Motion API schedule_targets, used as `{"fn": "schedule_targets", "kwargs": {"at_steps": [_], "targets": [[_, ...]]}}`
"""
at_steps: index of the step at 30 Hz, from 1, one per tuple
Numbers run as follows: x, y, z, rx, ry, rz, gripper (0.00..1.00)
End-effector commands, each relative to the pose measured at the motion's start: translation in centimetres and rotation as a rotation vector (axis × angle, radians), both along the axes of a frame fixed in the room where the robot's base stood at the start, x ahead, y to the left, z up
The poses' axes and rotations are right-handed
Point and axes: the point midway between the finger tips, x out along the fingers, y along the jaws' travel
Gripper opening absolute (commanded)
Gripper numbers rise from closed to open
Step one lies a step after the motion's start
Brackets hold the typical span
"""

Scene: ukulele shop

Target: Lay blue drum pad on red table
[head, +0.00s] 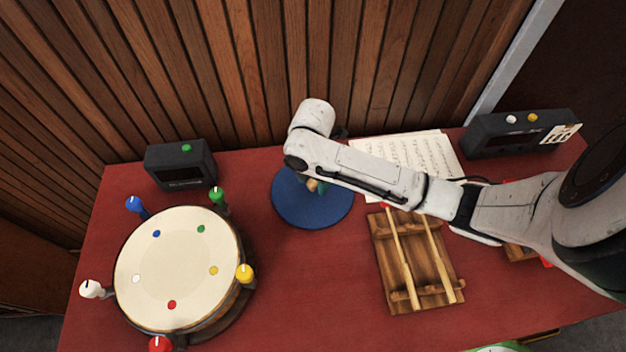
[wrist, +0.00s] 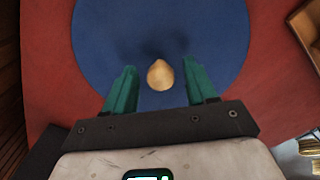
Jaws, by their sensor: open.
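The blue drum pad (head: 300,212) is a round blue disc lying flat on the red table (head: 310,270), near the back middle. A small tan knob stands at its centre. In the wrist view the blue drum pad (wrist: 215,40) fills the upper middle, with the tan knob (wrist: 160,75) between my fingers. My gripper (wrist: 160,85) is open, its two green fingers apart on either side of the knob, with a visible gap to each. In the head view my arm hides part of the pad and most of my gripper.
A large drum (head: 180,270) with coloured pegs stands at the left. A wooden rack (head: 432,262) with two sticks lies right of the pad. Sheet music (head: 405,153) and two dark boxes (head: 180,165) (head: 520,133) sit along the back. Bare table lies in front of the pad.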

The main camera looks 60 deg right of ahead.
Motion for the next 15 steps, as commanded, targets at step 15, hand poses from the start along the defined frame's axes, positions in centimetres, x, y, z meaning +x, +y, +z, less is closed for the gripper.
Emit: {"fn": "schedule_targets", "kwargs": {"at_steps": [15], "targets": [[0.1,-0.1,9.7,-0.004,-0.002,0.003,0.56]]}}
